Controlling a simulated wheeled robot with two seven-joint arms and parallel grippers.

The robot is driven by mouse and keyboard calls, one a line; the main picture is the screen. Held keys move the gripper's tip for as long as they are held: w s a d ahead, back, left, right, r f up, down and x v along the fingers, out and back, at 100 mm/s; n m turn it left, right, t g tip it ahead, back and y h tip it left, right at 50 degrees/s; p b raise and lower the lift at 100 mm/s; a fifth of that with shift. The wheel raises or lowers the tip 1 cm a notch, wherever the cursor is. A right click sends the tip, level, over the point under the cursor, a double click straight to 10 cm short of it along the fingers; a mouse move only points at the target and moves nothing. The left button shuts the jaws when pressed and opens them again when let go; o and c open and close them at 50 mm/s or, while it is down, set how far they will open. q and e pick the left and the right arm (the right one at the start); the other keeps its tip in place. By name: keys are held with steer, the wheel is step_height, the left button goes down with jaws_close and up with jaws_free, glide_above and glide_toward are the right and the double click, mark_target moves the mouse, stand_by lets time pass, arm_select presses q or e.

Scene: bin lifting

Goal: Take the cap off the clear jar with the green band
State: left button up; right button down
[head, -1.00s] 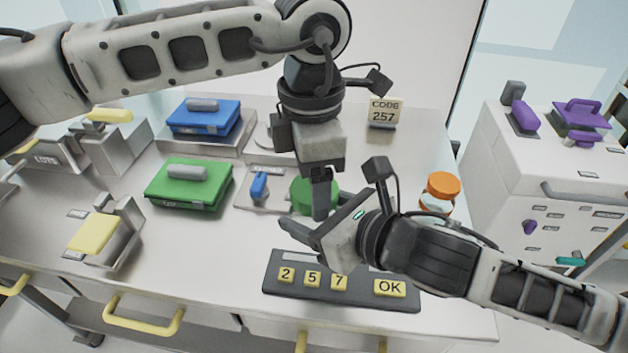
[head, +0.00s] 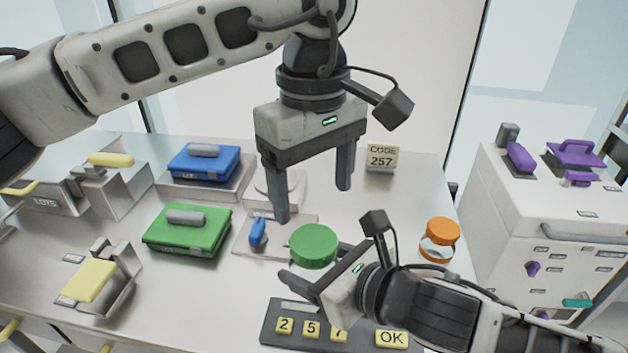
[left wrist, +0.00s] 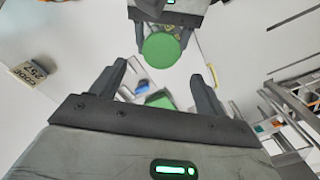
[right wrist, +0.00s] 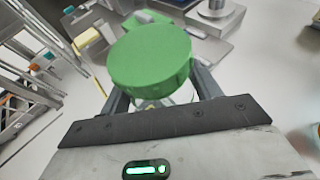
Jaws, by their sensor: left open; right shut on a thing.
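The green cap (head: 313,244) sits on top of the jar, whose clear glass (right wrist: 165,101) shows only a little below the cap in the right wrist view. My right gripper (head: 316,268) is shut on the jar, with its fingers on either side below the cap (right wrist: 152,58). My left gripper (head: 312,200) is open and empty above the cap, its fingers pointing down and apart from it. The left wrist view also shows the cap (left wrist: 161,50) beyond and between the open fingers. The green band is hidden.
A jar with an orange cap (head: 443,231) stands to the right. A keypad (head: 310,330) lies in front, partly under my right arm. A green case (head: 187,236), a blue case (head: 203,161) and a blue-handled plate (head: 258,233) are to the left. A code card (head: 382,158) stands behind.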

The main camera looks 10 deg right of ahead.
mark_target(314, 239)
arm_select(q)
steer(key=shift+f, duration=0.15)
step_height(314, 239, down, 8)
steer(key=shift+r, duration=0.15)
steer(key=shift+c, duration=0.3)
steer(key=c, duration=0.9)
steer(key=n, duration=0.5)
steer(key=shift+r+n, duration=0.1)
steer(key=shift+n, duration=0.3)
steer(key=n, duration=0.7)
